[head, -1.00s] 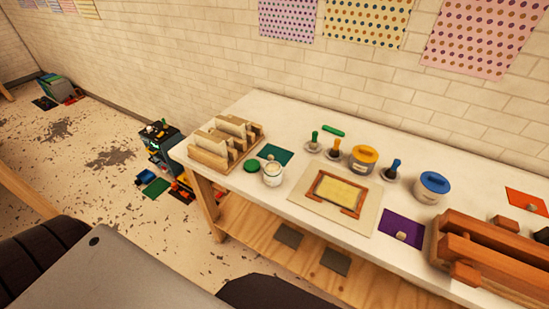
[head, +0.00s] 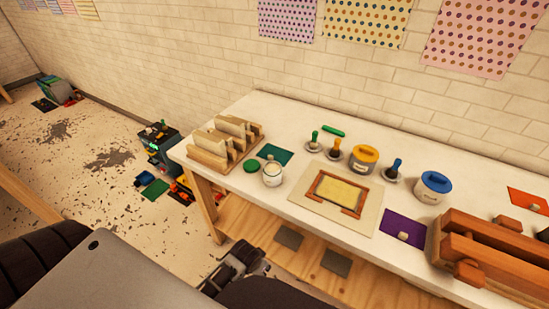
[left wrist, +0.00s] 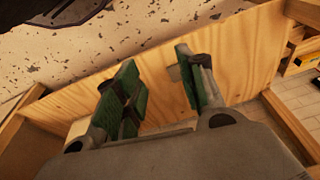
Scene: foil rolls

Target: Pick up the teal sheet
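The teal sheet (head: 275,154) lies flat on the white table (head: 300,220) in the head view. It is between the wooden rack and the row of jars, just behind a white jar (head: 272,174) that partly overlaps it. My left gripper (head: 243,262) is low in front of the table, below the tabletop and apart from the sheet. In the left wrist view the left gripper (left wrist: 163,85) has its two green-padded fingers spread with nothing held between them. The sheet does not show in that view. My right gripper is not in view.
A wooden rack (head: 222,143) stands left of the sheet and a green lid (head: 250,166) lies near it. A wooden frame (head: 340,193), a purple sheet (head: 403,228) and a wooden press (head: 490,258) lie to the right. A plywood shelf (head: 270,225) is below the tabletop.

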